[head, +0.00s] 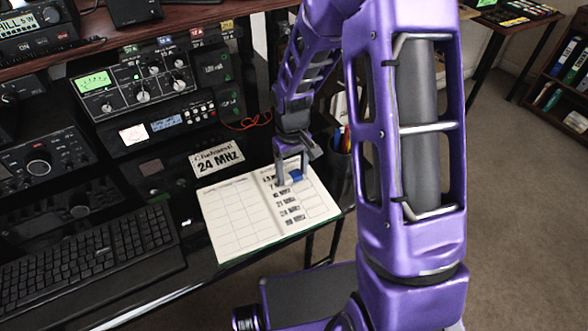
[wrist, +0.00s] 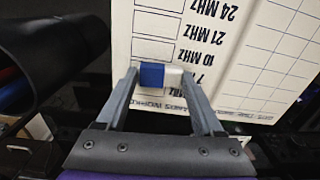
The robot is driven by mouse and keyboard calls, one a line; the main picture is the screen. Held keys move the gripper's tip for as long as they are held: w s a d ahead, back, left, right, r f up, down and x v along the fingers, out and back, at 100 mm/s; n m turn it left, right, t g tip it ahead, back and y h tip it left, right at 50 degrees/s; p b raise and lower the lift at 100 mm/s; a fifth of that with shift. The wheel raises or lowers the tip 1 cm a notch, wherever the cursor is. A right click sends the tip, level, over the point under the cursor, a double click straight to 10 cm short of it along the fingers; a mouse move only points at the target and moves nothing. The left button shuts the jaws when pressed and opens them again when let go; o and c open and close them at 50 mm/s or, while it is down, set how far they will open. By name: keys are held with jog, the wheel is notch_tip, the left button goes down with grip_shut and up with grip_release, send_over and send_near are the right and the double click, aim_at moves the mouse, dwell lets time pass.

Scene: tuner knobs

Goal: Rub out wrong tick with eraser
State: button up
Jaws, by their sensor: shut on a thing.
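My gripper (head: 291,165) is over the right page of the open logbook (head: 233,212), near the upper rows of its frequency list. It is shut on a blue and white eraser (head: 296,175). In the wrist view the eraser (wrist: 152,75) lies crosswise between the two fingertips, over the row boxes at the list's 7 and 10 MHz end of the logbook page (wrist: 230,50). I cannot tell whether the eraser touches the paper. No tick mark is clearly visible; the eraser and fingers cover some of the boxes.
A pen cup (head: 341,140) stands close to the right of my gripper, and it is large at the left of the wrist view (wrist: 45,60). A 24 MHz card (head: 216,158) lies behind the book. A keyboard (head: 90,255) and radios (head: 135,85) are to the left.

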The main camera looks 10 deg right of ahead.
jog(key=shift+r+p, duration=2.05)
jog(key=shift+r, duration=0.9)
